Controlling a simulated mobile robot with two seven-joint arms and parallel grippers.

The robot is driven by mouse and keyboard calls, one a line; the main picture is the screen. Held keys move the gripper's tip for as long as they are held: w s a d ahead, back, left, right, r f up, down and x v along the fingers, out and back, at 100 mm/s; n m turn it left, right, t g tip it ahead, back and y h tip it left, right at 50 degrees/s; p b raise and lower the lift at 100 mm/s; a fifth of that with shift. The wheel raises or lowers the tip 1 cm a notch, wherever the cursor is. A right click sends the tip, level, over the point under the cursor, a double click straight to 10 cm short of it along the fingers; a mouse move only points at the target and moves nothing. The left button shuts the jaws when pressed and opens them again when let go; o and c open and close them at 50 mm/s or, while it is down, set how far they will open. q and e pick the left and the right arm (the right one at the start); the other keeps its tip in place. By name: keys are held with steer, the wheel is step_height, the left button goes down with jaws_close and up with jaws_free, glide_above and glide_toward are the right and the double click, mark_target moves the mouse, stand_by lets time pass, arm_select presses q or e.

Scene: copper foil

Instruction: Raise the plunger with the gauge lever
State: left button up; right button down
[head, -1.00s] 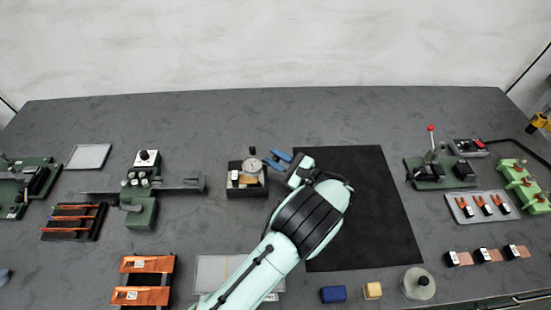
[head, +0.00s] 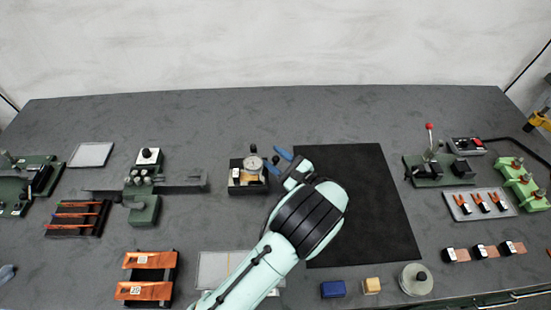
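The dial gauge (head: 253,163) has a round pale face and stands on a dark base block (head: 247,188) left of the black mat. A small dark knob (head: 253,148) sits at its top. An orange-brown piece and a white label show on the base. The lever and plunger are too small to tell apart. My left gripper (head: 277,158) is just right of the gauge, its two blue fingers pointing to the upper left. The fingers are apart, with nothing visible between them. Whether the lower finger touches the gauge cannot be told. My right gripper is not in view.
The black mat (head: 375,200) lies bare to the right. A green fixture (head: 144,208) with a long grey bar stands to the left. A pale plate (head: 211,270) lies partly under my arm. A blue block (head: 333,289) and a yellow block (head: 372,285) lie at the front.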

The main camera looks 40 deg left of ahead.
arm_select(q)
steer(key=d, duration=0.4)
steer(key=s+d, duration=0.1)
steer(key=d, duration=0.8)
steer(key=shift+s+d, duration=0.2)
